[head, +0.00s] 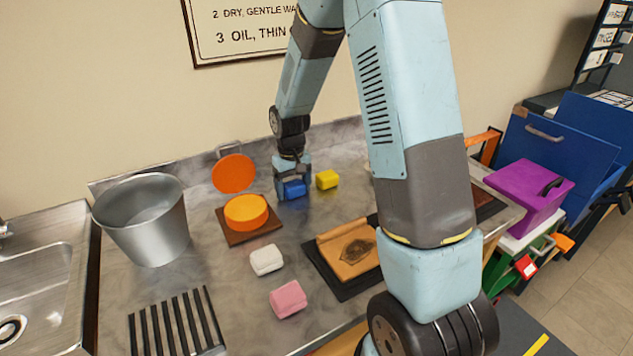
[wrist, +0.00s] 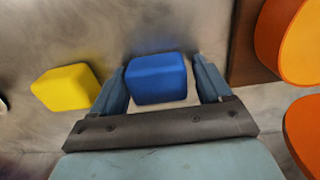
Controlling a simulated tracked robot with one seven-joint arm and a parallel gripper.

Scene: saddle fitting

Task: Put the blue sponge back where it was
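The blue sponge (head: 294,189) is at the back of the grey counter, left of the yellow sponge (head: 327,179). My gripper (head: 292,196) is down over the blue sponge. In the wrist view the blue sponge (wrist: 158,79) lies between the two fingers of my gripper (wrist: 160,66). A narrow gap shows on its right side, and the left finger is very close to it, so the gripper looks open around it. The sponge's underside is hidden, and I cannot tell whether it touches the counter.
An orange tin (head: 246,212) stands on a brown board, with its orange lid (head: 233,174) behind. White (head: 266,260) and pink (head: 288,299) sponges lie nearer. A metal bucket (head: 145,220) is left; tan leather (head: 350,249) on a dark mat is right.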

